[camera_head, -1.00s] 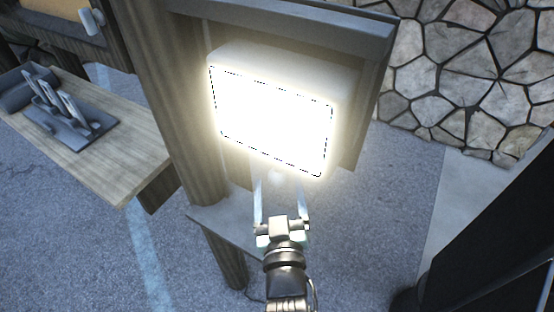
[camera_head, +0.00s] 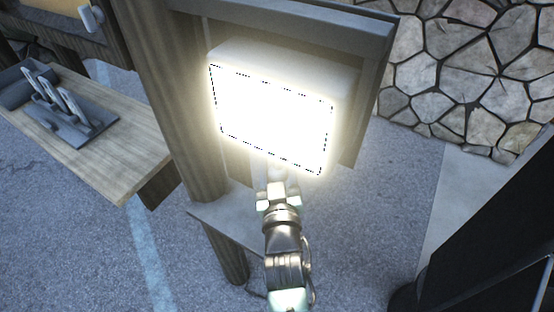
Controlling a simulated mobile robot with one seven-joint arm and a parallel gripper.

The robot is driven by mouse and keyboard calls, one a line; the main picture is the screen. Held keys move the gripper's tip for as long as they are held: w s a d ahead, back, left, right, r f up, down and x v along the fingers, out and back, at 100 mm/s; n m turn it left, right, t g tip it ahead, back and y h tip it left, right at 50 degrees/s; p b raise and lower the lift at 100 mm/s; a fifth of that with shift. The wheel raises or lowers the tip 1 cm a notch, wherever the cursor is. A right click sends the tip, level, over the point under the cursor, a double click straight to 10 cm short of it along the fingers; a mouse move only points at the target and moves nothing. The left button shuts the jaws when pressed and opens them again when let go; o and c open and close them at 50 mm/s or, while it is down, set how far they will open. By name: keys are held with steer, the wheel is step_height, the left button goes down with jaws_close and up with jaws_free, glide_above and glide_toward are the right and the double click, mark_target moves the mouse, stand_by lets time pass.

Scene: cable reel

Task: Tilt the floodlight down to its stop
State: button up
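The floodlight (camera_head: 272,115) is lit, a glowing white rectangle in a pale housing, mounted in front of a wooden post and panel. Its face points toward the camera. My gripper (camera_head: 277,172) is at the lower edge of the floodlight, reaching up from below. Its fingers are lost in the glare and behind the lamp's lower edge, so I cannot tell whether they touch the lamp or how far apart they are.
A wooden bench (camera_head: 128,160) at left holds a grey rack (camera_head: 75,135) with several upright pieces. A small grey shelf (camera_head: 225,222) is below the floodlight. A stone wall (camera_head: 480,80) stands at right. A dark panel (camera_head: 500,230) fills the lower right.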

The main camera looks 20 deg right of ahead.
jaws_close()
